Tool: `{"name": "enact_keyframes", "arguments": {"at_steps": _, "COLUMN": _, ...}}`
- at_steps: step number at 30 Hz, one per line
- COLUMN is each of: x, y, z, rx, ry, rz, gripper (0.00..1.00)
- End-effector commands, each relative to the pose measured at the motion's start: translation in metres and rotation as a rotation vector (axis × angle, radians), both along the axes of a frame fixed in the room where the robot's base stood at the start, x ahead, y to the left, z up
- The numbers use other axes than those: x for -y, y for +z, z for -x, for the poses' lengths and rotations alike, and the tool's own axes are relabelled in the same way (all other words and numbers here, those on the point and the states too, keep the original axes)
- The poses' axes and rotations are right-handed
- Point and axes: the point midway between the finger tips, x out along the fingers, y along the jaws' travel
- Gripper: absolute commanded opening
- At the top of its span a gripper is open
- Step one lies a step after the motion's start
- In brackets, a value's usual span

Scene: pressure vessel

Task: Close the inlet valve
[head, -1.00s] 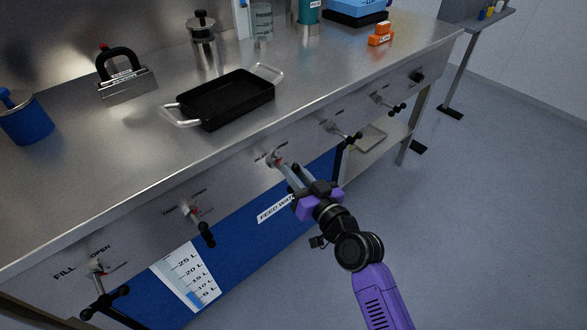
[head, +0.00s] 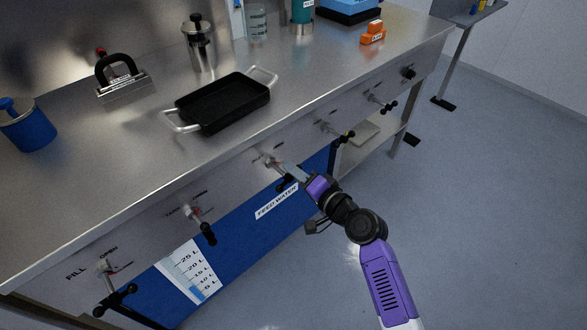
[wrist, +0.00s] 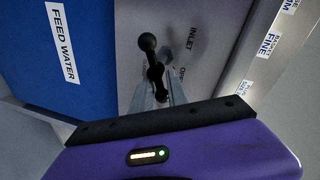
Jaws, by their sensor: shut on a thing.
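The inlet valve (head: 268,160) is on the front panel of the steel bench, near the middle in the head view. Its black handle with a round knob (wrist: 148,43) shows in the wrist view beside the INLET lettering. My gripper (head: 284,168) reaches the valve from the lower right. In the wrist view my gripper's pale fingers (wrist: 160,97) are shut on the handle, with the knob sticking out past them. The fingers partly hide the valve's stem in the head view.
Other valves sit along the same panel: the fill valve (head: 115,298) and another valve (head: 203,225) to the left, and more to the right. A blue FEED WATER tank (head: 235,240) stands under the bench. A black tray (head: 222,102) lies on top. The floor at right is clear.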

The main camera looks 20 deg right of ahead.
Motion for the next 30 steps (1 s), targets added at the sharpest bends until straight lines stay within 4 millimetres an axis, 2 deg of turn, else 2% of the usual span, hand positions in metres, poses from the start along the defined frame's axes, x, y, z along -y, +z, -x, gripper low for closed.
{"name": "enact_keyframes", "arguments": {"at_steps": 6, "x": 0.004, "y": -0.004, "z": 0.0, "rx": -0.055, "ry": -0.006, "rz": -0.165, "gripper": 0.0}}
{"name": "enact_keyframes", "arguments": {"at_steps": 15, "x": 0.005, "y": -0.008, "z": 0.0, "rx": -0.104, "ry": -0.008, "rz": -0.314, "gripper": 0.0}}
{"name": "enact_keyframes", "arguments": {"at_steps": 30, "x": 0.005, "y": -0.011, "z": 0.0, "rx": -0.123, "ry": -0.008, "rz": -0.37, "gripper": 0.0}}
